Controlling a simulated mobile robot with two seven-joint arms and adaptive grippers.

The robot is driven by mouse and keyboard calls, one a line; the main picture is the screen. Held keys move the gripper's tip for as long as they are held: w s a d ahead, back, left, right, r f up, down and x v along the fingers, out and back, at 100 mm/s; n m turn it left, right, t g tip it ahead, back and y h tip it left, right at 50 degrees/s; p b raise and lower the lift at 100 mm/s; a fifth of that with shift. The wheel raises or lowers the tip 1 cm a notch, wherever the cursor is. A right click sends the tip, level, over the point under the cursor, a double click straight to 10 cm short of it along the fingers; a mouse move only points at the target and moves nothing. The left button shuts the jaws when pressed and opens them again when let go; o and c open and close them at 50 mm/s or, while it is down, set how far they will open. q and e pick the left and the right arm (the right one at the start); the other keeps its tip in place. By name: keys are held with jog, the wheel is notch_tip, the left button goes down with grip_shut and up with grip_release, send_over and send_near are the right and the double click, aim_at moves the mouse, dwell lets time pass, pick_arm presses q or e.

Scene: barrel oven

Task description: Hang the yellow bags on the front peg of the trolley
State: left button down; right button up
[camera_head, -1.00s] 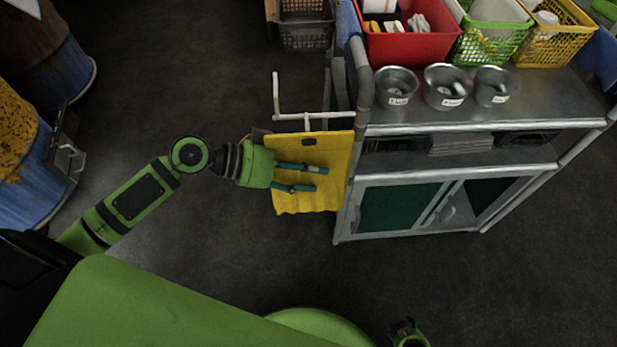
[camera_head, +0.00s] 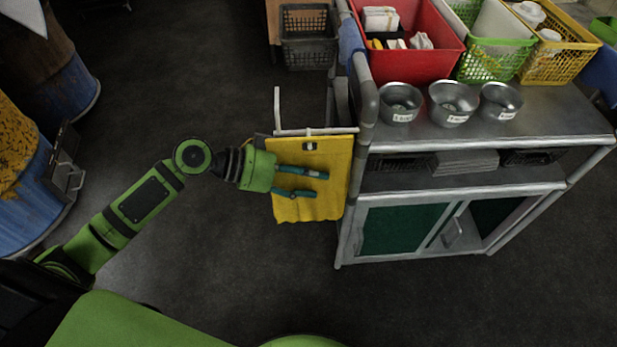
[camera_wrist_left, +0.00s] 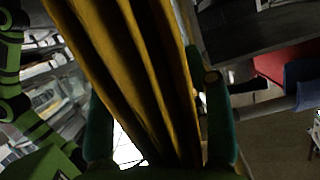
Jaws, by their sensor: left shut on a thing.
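The yellow bag (camera_head: 300,205) hangs as a flat sheet at the left end of the trolley (camera_head: 470,190). My left gripper (camera_head: 319,183) is shut on the bag, its two teal fingers lying across the bag's face. In the left wrist view, folded yellow cloth (camera_wrist_left: 140,70) runs between the fingers. A pale peg (camera_head: 290,132) with an upturned outer end sticks out from the trolley. The bag's top edge is right at the peg, and a dark hole shows just below it. I cannot tell whether the peg passes through the hole. My right gripper is out of view.
A red bin (camera_head: 405,65), a green basket (camera_head: 490,60) and a yellow basket (camera_head: 555,60) stand on the trolley, with metal bowls (camera_head: 452,103) in front. Blue barrels (camera_head: 25,205) stand at the left. A dark crate (camera_head: 307,45) is behind. The floor below the bag is clear.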

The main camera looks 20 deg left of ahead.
pick_arm(q)
jog(key=shift+r, duration=0.1)
dwell(0.3)
jog(key=shift+c, duration=2.2)
grip_release()
jog(key=shift+a, duration=0.15)
jog(key=v, duration=1.1)
jog(key=shift+s+a, duration=0.2)
jog(key=shift+a, duration=0.1)
jog(key=shift+w+r, duration=0.1)
